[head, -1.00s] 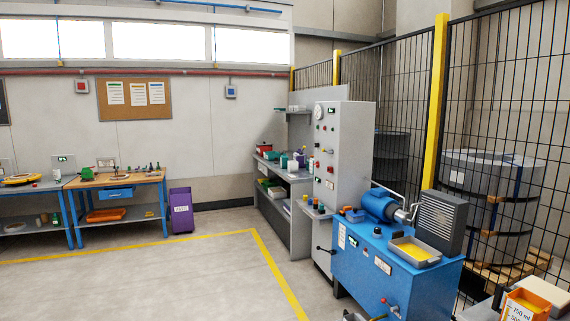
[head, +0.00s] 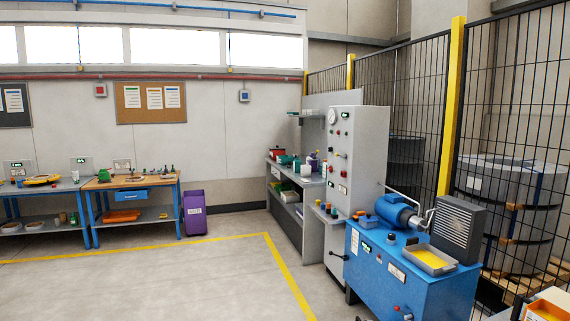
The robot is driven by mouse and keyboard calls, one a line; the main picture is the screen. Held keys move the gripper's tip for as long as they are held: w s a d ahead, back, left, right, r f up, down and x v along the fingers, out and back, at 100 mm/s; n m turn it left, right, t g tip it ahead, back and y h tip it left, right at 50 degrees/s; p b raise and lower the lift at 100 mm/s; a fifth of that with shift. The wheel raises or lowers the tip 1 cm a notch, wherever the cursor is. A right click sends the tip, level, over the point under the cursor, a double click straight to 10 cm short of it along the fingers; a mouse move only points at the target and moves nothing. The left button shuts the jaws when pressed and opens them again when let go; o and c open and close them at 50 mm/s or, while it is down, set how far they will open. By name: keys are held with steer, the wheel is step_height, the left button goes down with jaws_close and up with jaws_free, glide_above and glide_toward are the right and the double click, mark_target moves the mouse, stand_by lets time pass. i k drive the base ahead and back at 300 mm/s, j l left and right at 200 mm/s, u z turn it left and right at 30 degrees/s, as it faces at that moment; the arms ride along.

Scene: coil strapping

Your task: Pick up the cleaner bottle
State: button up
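I cannot tell for sure which item is the cleaner bottle. Several small bottles and containers stand on the grey bench beside the grey control cabinet, among them a purple-and-white one (head: 313,160). A few small bottles (head: 327,208) also stand on a little ledge on the cabinet's side. More small bottles stand on the wooden-topped workbench (head: 130,181) at the left. All are too small to read. My gripper is not in view.
A blue hydraulic unit (head: 375,272) with a motor and a yellow-filled tray (head: 430,260) stands at the front right. The grey control cabinet (head: 357,170) is behind it. Black mesh fencing (head: 500,110) closes the right. The floor (head: 150,290) at left and centre is open, with yellow lines.

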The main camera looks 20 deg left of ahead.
mark_target(297, 163)
steer(key=i+j+u, duration=0.55)
steer(key=i, duration=0.15)
steer(key=i+j+u, duration=0.1)
steer(key=i+u, duration=0.65)
steer(key=i, duration=1.4)
steer(key=i+j+z, duration=0.15)
steer(key=i, duration=1.7)
steer(key=i+j+z, duration=0.15)
steer(key=i+z, duration=0.15)
steer(key=i, duration=1.5)
steer(key=i+l+z, duration=0.1)
steer(key=i+z, duration=0.25)
steer(key=i, duration=0.3)
steer(key=i+z, duration=0.3)
steer(key=i, duration=0.3)
steer(key=i+j+z, duration=0.35)
steer(key=i, duration=0.25)
steer(key=i+z, duration=0.2)
steer(key=i, duration=0.25)
